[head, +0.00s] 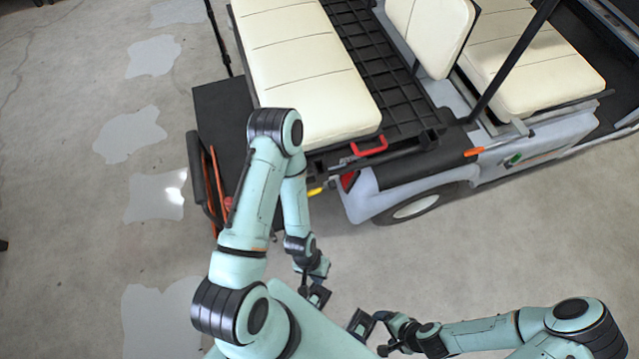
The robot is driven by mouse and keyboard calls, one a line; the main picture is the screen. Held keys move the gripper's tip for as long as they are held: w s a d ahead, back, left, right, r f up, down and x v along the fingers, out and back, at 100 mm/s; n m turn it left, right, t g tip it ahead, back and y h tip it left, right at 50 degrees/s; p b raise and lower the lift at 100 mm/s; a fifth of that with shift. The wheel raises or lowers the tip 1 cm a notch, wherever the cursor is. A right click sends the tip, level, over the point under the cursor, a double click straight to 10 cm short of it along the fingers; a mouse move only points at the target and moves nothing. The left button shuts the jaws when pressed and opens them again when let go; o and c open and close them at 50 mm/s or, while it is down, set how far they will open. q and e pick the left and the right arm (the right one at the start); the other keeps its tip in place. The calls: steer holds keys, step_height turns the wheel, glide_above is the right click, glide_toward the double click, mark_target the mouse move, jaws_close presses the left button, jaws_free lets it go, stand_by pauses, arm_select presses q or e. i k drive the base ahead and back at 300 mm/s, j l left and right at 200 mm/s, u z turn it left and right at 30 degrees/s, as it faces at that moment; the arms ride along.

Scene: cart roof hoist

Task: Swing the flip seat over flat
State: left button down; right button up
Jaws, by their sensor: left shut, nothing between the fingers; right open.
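The flip seat's long cream cushion (305,70) is at the rear of the cart, its padded face up, beside a black ribbed deck (385,65). A red handle (370,147) is at its near right end. My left arm's elbow overlaps the near left corner of the cushion. My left gripper (318,297) hangs below the cart's near side, apart from seat and handle; it is shut and empty. My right gripper (360,323) is open and empty, farther down and slightly right, also apart from the cart. The seat's hinge is not clear from here.
A black footboard (222,125) with an orange-edged part (215,180) sticks out left of the cushion. The cart's grey body and rear wheel (415,208) are at the right. Front seats (530,65) and a dark roof post stand farther right. Concrete floor (480,250) is clear near the cart.

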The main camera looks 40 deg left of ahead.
mark_target(296, 58)
steer(key=u, duration=1.3)
